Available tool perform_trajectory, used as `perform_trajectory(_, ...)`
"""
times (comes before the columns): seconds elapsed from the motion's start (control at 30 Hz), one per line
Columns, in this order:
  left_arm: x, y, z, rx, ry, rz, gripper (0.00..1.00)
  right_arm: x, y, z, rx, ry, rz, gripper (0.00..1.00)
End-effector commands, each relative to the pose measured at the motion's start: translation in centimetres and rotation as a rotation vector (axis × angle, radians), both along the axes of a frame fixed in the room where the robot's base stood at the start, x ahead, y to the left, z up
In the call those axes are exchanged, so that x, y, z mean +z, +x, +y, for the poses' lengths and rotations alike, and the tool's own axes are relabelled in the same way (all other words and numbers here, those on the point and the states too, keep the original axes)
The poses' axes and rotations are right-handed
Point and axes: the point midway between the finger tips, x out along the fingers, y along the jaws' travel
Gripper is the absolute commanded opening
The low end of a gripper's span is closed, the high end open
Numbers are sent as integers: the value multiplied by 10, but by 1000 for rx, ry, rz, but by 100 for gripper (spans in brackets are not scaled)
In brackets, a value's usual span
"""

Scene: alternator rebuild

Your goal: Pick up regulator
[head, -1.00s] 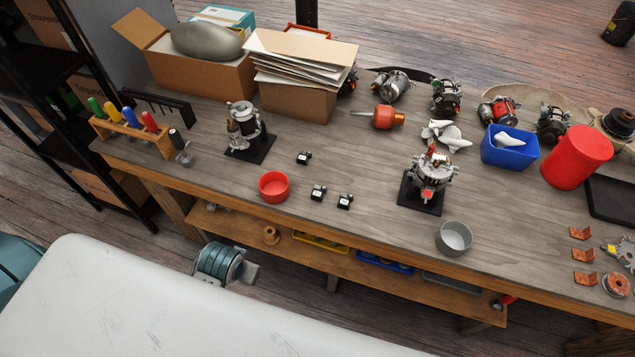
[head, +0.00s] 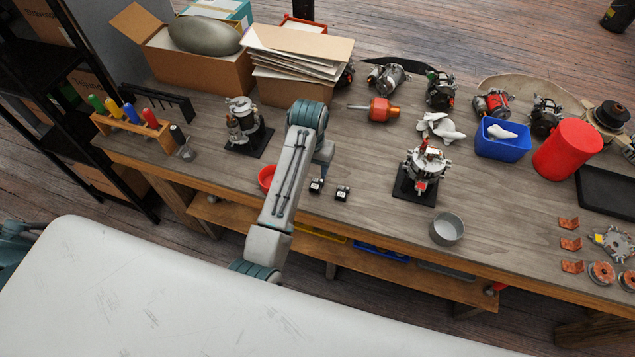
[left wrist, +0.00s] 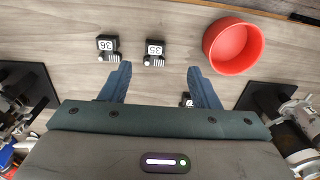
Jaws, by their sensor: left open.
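The regulators are small black blocks with white labels on the bench. One regulator (head: 316,186) lies right of my left forearm, and a second regulator (head: 342,193) lies to its right. Both show in the left wrist view, the nearer one (left wrist: 155,53) just beyond the gap between my fingertips, the other (left wrist: 108,47) beyond the left finger. A third regulator (left wrist: 186,99) is partly hidden by the right finger and is covered by my arm in the head view. My left gripper (left wrist: 159,72) is open and empty, above the bench. My right gripper is not seen.
A red bowl (left wrist: 233,46) is right of the fingers in the left wrist view. Alternator assemblies on black bases stand on both sides, one left (head: 243,125) and one right (head: 424,170). A grey cup (head: 447,229) stands near the front edge.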

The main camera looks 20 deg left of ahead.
Motion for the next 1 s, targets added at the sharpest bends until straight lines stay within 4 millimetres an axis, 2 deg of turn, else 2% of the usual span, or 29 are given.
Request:
perform_trajectory(0.03, 5, 9, -7, -7, -4, 7, 56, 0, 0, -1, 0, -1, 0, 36)
perform_trajectory(0.17, 8, 18, -13, -15, -3, 22, 56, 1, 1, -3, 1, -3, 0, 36)
perform_trajectory(0.5, -38, 18, -12, -16, -2, 25, 56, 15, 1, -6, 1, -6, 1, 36)
perform_trajectory(0.73, -53, 18, -10, -15, -2, 24, 56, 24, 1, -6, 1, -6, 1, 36)
perform_trajectory(0.9, -74, 18, -7, -15, -3, 25, 56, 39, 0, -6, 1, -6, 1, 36)
perform_trajectory(1.0, -88, 18, -7, -15, -3, 24, 56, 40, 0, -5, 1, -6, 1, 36)
